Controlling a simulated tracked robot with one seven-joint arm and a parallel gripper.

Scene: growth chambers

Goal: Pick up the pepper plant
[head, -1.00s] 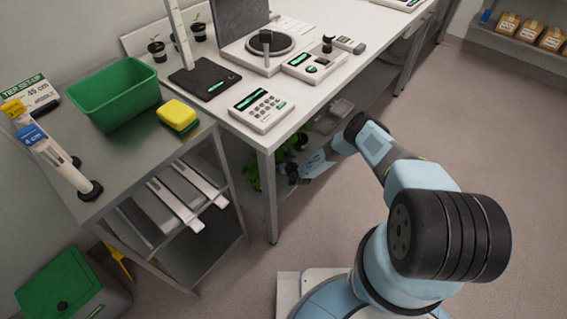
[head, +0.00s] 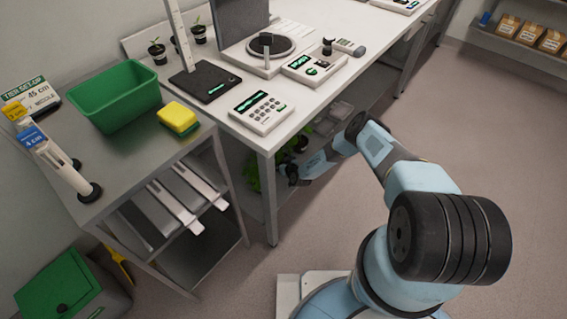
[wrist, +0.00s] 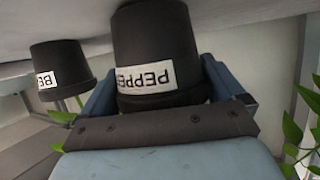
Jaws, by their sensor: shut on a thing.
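The pepper plant's black pot (wrist: 155,40) fills the middle of the wrist view. Its white label, partly covered, reads "PEPPE" and appears upside down. My gripper (wrist: 165,98) is shut on this pot, with a finger on each side of it. The plant's own foliage cannot be told apart for sure in the wrist view. In the head view my gripper (head: 290,174) is under the white bench, beside green leaves (head: 252,172), and the pot is mostly hidden by the bench and arm.
A second black pot (wrist: 60,68) with a partly readable label stands to the left in the wrist view. Leaves (wrist: 300,125) hang at the right. The bench top (head: 330,95) and its front leg (head: 268,200) are close to my arm. Open floor (head: 480,130) lies to the right.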

